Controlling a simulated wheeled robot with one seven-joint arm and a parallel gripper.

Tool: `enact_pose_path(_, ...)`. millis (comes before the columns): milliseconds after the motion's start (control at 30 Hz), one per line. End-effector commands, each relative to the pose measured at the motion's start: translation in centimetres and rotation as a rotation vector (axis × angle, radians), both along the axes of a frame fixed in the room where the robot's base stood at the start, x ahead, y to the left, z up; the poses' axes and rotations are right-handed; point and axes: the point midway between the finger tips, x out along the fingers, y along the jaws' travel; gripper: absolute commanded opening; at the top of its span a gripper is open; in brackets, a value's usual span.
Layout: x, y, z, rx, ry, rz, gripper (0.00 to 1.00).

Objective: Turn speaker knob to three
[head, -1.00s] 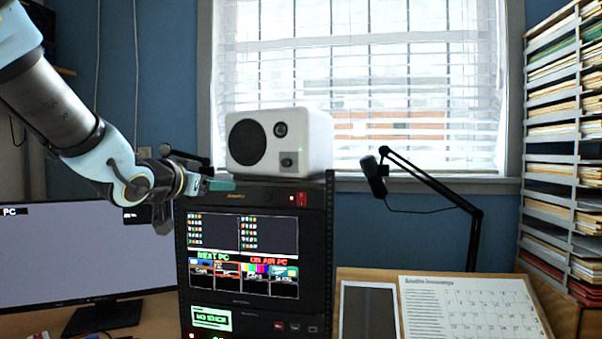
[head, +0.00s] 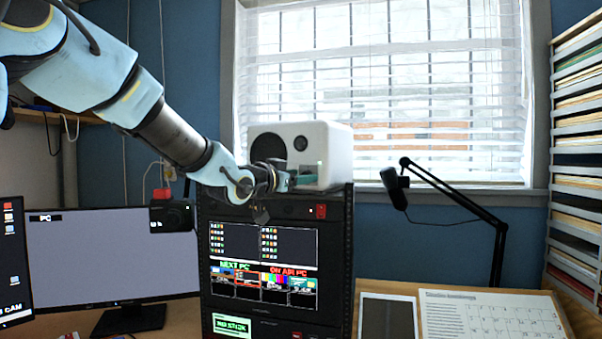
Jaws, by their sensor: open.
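The white speaker (head: 338,152) stands on top of the black equipment rack, with a dark woofer and a small round tweeter (head: 300,143) on its front. My gripper (head: 308,178) is at the lower front of the speaker. Its teal fingertips are open and cover the lower right of the front, where the knob is. The knob and its marks are hidden behind the fingers, so I cannot read its setting. I cannot tell whether the fingers touch the knob.
The rack (head: 348,250) has a lit screen below the gripper. A microphone on a black boom arm (head: 455,190) stands to the right, clear of the speaker. A monitor (head: 115,255) is at left. A window and a paper shelf (head: 578,150) are behind and right.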

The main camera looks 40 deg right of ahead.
Motion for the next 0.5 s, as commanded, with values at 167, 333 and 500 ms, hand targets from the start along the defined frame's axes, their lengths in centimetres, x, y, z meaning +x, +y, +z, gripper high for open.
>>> enact_pose_path(167,0.14,-0.57,-0.03,0.0,0.0,0.0,0.6)
enact_pose_path(333,0.14,-0.56,-0.06,0.001,0.0,0.0,0.6)
enact_pose_path(500,0.14,-0.54,-0.06,0.001,0.0,0.0,0.44)
